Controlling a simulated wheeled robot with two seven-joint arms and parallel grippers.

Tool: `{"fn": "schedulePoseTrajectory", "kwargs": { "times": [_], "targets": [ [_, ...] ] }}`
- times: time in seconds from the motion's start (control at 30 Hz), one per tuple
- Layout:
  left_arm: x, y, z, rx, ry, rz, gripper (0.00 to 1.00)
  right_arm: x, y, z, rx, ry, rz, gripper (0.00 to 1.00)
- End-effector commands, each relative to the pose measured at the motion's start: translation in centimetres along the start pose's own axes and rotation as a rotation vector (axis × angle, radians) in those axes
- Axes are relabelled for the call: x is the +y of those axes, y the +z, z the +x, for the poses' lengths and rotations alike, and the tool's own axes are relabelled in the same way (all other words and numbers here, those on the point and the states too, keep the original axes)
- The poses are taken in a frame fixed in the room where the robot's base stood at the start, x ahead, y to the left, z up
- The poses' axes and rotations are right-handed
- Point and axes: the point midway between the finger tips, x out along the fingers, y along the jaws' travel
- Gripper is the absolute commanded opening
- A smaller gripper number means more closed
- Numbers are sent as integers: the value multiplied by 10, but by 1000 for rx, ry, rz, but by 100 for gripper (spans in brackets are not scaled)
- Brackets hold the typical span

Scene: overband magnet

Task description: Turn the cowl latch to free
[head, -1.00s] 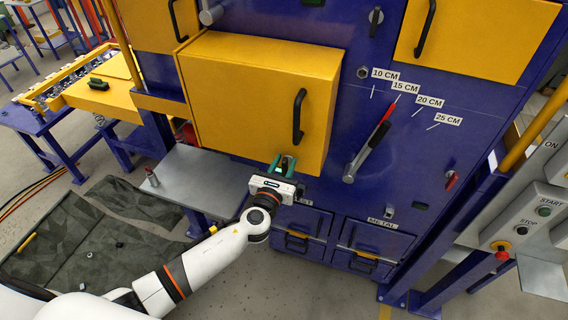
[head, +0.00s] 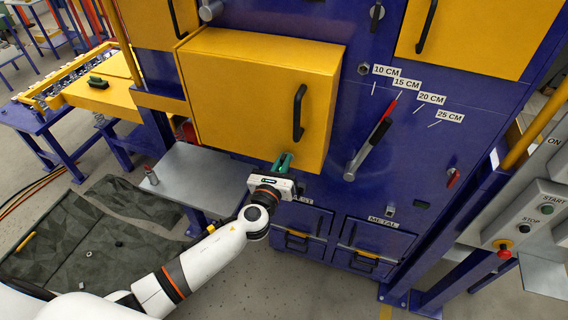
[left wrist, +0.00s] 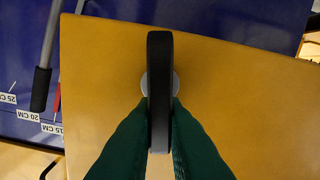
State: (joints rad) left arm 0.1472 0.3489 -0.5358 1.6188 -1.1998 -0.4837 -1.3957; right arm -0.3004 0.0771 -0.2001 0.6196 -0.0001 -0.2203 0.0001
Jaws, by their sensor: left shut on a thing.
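The cowl is a yellow box (head: 250,95) with a black handle (head: 299,112) on the blue machine front. The cowl latch, a black lever (left wrist: 159,60) on a round grey base, shows in the left wrist view against the yellow panel. It stands upright in that picture, between the green fingers of my left gripper (left wrist: 159,108). The fingers are shut on the lever from both sides. In the head view my left gripper (head: 284,161) is at the cowl's lower edge, and the latch is hidden there. My right gripper is not in view.
A red-and-black rod lever (head: 372,140) is right of the cowl, by the centimetre labels. A grey shelf (head: 195,180) is left of my gripper. Drawers (head: 365,245) are below. A control panel (head: 540,215) with buttons stands at the right.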

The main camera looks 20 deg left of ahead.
Motion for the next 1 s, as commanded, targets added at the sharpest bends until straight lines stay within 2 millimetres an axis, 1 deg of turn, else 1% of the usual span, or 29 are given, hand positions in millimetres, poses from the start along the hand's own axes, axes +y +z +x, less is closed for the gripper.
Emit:
{"fn": "schedulePoseTrajectory", "kwargs": {
  "times": [0.03,0.3,1.0],
  "targets": [
    [-1,3,0,1,-1,-40,0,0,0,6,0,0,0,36],
    [-6,4,0,1,-1,-293,0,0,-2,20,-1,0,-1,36],
    [-14,10,0,0,-1,-957,0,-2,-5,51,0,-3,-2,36]
  ]
}}
